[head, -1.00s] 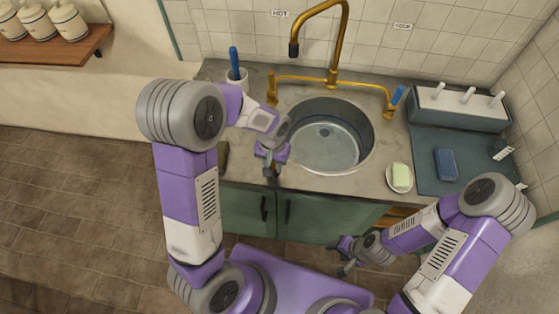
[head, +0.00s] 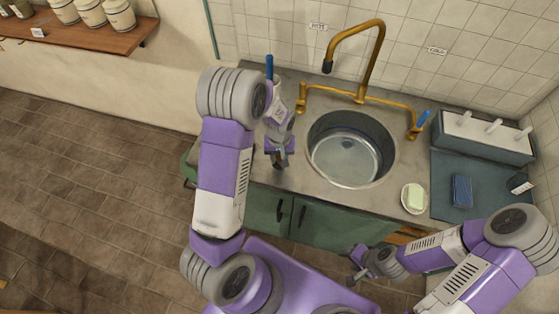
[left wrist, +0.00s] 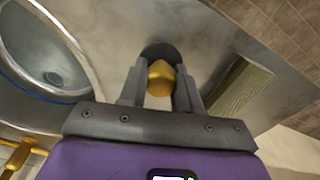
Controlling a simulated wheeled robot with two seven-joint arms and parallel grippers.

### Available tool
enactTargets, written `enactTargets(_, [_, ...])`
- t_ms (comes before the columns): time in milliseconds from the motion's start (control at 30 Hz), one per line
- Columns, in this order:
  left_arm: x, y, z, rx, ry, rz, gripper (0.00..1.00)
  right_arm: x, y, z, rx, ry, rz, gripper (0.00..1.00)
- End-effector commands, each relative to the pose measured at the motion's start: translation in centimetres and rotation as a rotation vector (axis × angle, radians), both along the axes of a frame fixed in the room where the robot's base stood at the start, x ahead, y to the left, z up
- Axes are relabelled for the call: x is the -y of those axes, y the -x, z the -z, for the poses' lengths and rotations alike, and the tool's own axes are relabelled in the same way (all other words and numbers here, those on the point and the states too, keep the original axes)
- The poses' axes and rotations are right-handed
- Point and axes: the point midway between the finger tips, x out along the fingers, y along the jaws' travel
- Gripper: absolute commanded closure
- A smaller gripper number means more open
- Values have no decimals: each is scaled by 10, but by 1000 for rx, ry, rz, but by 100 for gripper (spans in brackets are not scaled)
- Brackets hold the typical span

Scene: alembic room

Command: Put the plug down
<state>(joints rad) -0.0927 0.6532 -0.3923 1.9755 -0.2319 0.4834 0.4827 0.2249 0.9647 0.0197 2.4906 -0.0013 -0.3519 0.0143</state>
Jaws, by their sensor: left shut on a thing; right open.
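The plug shows in the left wrist view as a gold knob (left wrist: 160,80) with a dark round disc beyond it. My left gripper (head: 279,160) is shut on the knob, which sits between the two fingers (left wrist: 160,88). It is over the stone counter, left of the round metal sink (head: 350,150). In the head view the gripper mostly hides the plug. I cannot tell whether the disc touches the counter. The sink basin also shows at the left of the left wrist view (left wrist: 45,60). My right gripper (head: 358,268) is open and empty, low in front of the green cabinet.
A greenish ribbed block (left wrist: 240,88) lies beside the plug on the counter. The gold tap (head: 377,50) arches behind the sink. A blue handle (head: 269,66) stands behind my left arm. Right of the sink are a soap dish (head: 405,204) and blue sponge (head: 461,190).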

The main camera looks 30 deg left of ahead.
Motion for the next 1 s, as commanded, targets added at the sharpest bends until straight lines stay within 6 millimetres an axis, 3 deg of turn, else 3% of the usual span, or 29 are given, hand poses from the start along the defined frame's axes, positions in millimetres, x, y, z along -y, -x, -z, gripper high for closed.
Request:
enactTargets(133, [0,1,23,-3,1,1,99,0,0,2,0,0,0,44])
enactTargets(533, [0,0,29,0,0,1,99,0,0,6,0,0,0,44])
enactTargets(567, [0,0,29,0,0,1,64,0,0,5,0,0,0,44])
enactTargets(700, [0,0,28,0,0,1,43,0,0,5,0,0,0,44])
enactTargets(1000, [0,0,27,0,0,1,42,0,0,4,0,0,0,44])
